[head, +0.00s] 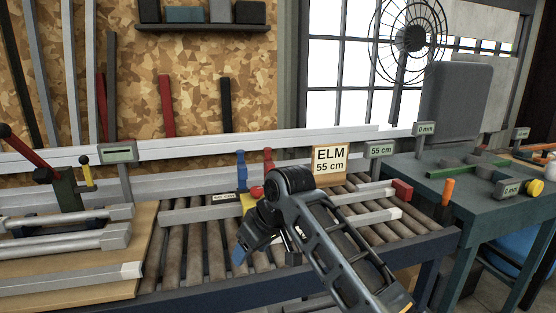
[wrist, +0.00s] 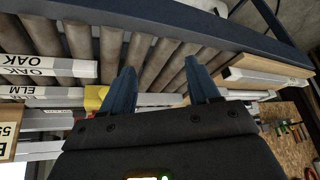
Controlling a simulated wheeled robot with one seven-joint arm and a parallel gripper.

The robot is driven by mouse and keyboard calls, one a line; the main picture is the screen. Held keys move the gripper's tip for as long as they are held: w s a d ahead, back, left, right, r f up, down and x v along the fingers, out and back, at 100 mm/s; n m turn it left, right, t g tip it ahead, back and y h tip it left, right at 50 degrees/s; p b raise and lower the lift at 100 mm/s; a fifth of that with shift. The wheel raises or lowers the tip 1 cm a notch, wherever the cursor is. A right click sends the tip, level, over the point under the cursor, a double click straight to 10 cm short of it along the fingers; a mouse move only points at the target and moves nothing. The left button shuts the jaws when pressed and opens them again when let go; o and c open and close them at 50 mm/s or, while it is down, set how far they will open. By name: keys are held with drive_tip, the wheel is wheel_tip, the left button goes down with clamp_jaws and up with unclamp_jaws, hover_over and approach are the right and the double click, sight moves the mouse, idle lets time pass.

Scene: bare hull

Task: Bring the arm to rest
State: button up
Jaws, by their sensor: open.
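My arm (head: 340,245) reaches in from the lower right of the head view, bent, over a roller table. My gripper (head: 239,256) points down and left above the rollers. In the wrist view the gripper (wrist: 160,67) shows its two blue fingers spread apart, with rollers and part of a pale bar (wrist: 160,99) seen between them. Nothing is held. Whether the fingertips touch the rollers I cannot tell.
The roller table (head: 205,250) carries pale bars; the wrist view shows bars labelled OAK (wrist: 45,67) and ELM (wrist: 40,92). An ELM 55 cm sign (head: 330,160) stands behind my arm. A wooden board with bars (head: 80,275) lies left; a green-grey workbench (head: 455,185) stands right.

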drive_tip(key=s+f+m+t+y, duration=0.2)
drive_tip(key=s+f+m+t, duration=0.1)
drive_tip(key=s+f, duration=0.95)
drive_tip(key=s+d+f+m+t, duration=0.2)
drive_tip(key=s+d+f, duration=0.15)
drive_tip(key=s, duration=0.35)
drive_tip(key=s+d+f+m+t, duration=0.2)
drive_tip(key=s+d+f, duration=0.1)
drive_tip(key=s+d, duration=0.25)
drive_tip(key=s+d+r+m+t+h, duration=0.1)
drive_tip(key=s+d+r+h, duration=0.1)
drive_tip(key=s+d, duration=0.55)
drive_tip(key=s+d+r+m+t+h, duration=0.1)
drive_tip(key=s+d+r+m+h, duration=0.2)
drive_tip(key=s, duration=0.7)
drive_tip(key=s+d+r+n+t, duration=0.1)
drive_tip(key=s+d+r, duration=0.3)
drive_tip(key=s+r, duration=0.1)
drive_tip(key=s+d+r+t+h, duration=0.1)
drive_tip(key=s+d+r, duration=0.2)
drive_tip(key=s+r, duration=0.3)
wheel_tip(320, 180, up, 2)
drive_tip(key=shift+s+d+r+n, duration=0.1)
drive_tip(key=shift+s+d+n, duration=0.1)
drive_tip(key=shift+d+n, duration=0.2)
